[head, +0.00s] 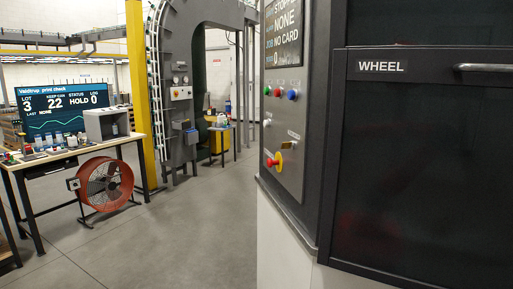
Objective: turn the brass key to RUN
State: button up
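A grey control panel (287,115) is on the angled face of the dark machine at centre right in the head view, seen at a steep angle. It carries green, red and blue buttons in a row, small pale knobs or switches below them, and a red stop button (271,162) on a yellow base low down. A small yellowish part sits just above the stop button; I cannot tell whether it is the brass key. No key or RUN mark is readable. My gripper is not in view.
A dark door marked WHEEL (382,67) with a bar handle (486,67) fills the right. A status screen (284,30) above the panel reads NONE and NO CARD. An orange fan (105,184) stands before a workbench (70,155) at left. The floor (190,235) between is clear.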

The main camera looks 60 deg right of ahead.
aim_at(291, 144)
jog(key=u, duration=1.8)
jog(key=k, duration=0.8)
jog(key=z, duration=1.45)
jog(key=i, duration=0.1)
jog(key=z, duration=0.05)
